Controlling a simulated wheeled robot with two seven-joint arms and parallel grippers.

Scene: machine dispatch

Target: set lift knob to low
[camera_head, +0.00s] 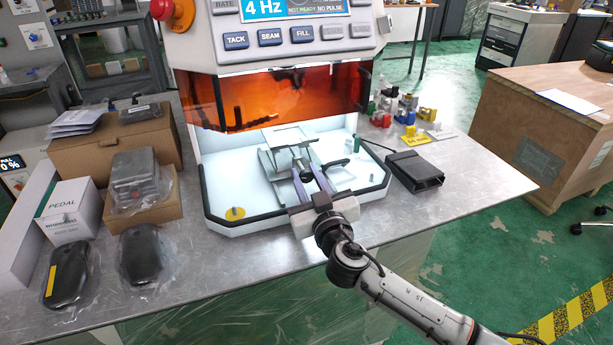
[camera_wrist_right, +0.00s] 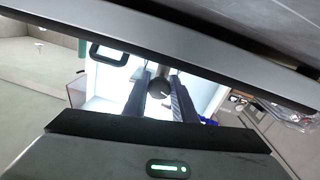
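The lift knob looks like a small dark round knob (camera_wrist_right: 160,88) in the right wrist view, with a light mark on its face. In the head view a dark, partly hidden knob (camera_head: 301,166) stands inside the white work bay of the machine, below the orange shield. My right gripper (camera_head: 307,174) reaches into the bay from the front. Its two fingers are apart, one on each side of the knob, as the wrist view (camera_wrist_right: 160,80) shows. I cannot make out firm contact or the setting labels. My left gripper is out of view.
The orange shield (camera_head: 280,95) hangs above the bay, and its dark front rim (camera_head: 245,219) lies near my wrist. A black box (camera_head: 414,170) stands right of the bay. Cartons and wrapped black pedals (camera_head: 146,254) fill the table's left side. The front right tabletop is clear.

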